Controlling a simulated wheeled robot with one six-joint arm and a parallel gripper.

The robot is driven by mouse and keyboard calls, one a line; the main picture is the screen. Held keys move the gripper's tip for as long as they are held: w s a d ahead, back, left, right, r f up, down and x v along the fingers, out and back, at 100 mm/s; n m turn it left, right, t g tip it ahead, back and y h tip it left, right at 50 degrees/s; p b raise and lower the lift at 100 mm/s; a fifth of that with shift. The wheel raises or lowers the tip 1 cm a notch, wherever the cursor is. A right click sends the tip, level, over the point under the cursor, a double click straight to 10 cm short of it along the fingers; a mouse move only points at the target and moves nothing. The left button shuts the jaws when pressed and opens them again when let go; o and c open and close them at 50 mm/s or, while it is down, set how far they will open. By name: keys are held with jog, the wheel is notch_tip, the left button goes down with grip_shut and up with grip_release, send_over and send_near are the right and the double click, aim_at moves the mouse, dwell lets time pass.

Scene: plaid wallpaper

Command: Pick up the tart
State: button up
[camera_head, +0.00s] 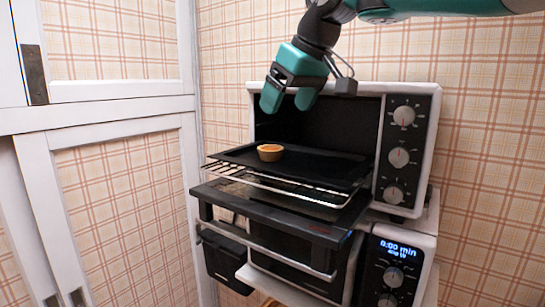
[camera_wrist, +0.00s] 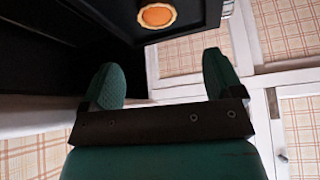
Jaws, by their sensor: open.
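The tart (camera_head: 270,152) is small and round with a tan crust and an orange top. It sits on a black baking tray (camera_head: 318,164) toward the tray's left side. The tray rests on a wire rack pulled out of the upper oven. In the wrist view the tart (camera_wrist: 157,16) shows at the top edge, on the dark tray, beyond the fingertips. My gripper (camera_head: 288,103) is open and empty, with green fingers pointing down. It is above the tart, apart from it, in front of the oven's upper edge. The open fingers also show in the wrist view (camera_wrist: 161,80).
The upper oven (camera_head: 410,150) has its black door (camera_head: 270,215) folded down below the wire rack (camera_head: 300,190). A second appliance with a lit display (camera_head: 397,248) stands beneath. White-framed plaid panels (camera_head: 120,170) are at the left.

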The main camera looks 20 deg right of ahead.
send_over(271, 147)
jog(key=s, duration=0.3)
jog(key=f, duration=0.4)
jog(key=shift+w+d+f+p, duration=0.2)
jog(key=shift+w+d+p, duration=0.1)
jog(key=shift+p, duration=0.1)
jog(key=shift+s+d+f+p+x, duration=0.15)
jog(key=shift+p+x, duration=0.4)
jog(key=shift+x, duration=0.8)
jog(key=shift+s+d+f+p+x, duration=0.15)
jog(key=shift+p+x, duration=0.35)
jog(key=shift+x, duration=0.85)
jog(key=shift+r, duration=0.1)
jog(key=c, duration=1)
